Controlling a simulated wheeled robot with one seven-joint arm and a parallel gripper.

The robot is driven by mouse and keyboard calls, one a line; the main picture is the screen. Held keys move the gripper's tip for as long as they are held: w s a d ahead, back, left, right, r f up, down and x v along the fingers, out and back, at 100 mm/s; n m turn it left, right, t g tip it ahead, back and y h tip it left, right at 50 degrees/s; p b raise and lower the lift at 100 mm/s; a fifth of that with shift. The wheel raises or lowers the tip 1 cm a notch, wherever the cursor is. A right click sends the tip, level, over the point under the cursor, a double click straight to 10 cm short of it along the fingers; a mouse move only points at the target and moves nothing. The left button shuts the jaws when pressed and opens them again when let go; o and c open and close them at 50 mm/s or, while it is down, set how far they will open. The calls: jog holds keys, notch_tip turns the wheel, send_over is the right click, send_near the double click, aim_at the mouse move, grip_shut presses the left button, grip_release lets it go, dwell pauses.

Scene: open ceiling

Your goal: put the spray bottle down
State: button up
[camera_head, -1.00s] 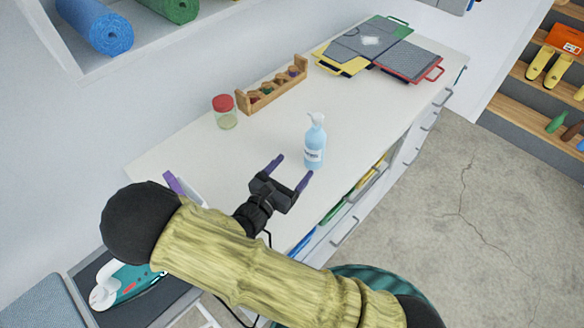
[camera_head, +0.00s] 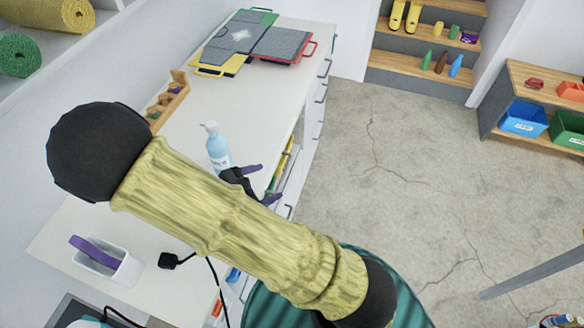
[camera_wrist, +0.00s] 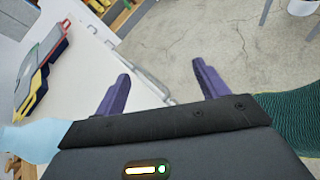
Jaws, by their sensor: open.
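The spray bottle (camera_head: 217,146) is light blue with a white pump top and a label. It stands upright on the white counter (camera_head: 262,88), near its front edge. My gripper (camera_head: 266,183) is just right of and nearer than the bottle, its purple fingers apart with nothing between them. In the wrist view the gripper (camera_wrist: 160,85) is open over the counter's edge and the floor. A blurred light-blue shape, likely the bottle (camera_wrist: 35,140), shows at the left, outside the fingers. My arm hides part of the counter.
A wooden rack (camera_head: 168,103) stands by the wall. Folders or boards (camera_head: 240,45) lie at the counter's far end. A white container (camera_head: 105,262) with a purple item stands at the near end. Open drawers with coloured items (camera_head: 283,165) line the front.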

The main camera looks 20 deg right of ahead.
jog(key=s+d+r+m+g+y, duration=0.2)
jog(key=s+d+m+g+y, duration=0.4)
jog(key=m, duration=0.4)
notch_tip(320, 180, up, 7)
jog(key=w+m+t+y, duration=0.1)
jog(key=m+t+y, duration=0.2)
jog(key=m, duration=0.6)
jog(key=shift+w+d+t+y, duration=0.2)
jog(key=shift+t+y, duration=0.2)
jog(key=shift+y, duration=0.9)
jog(key=shift+s, duration=0.1)
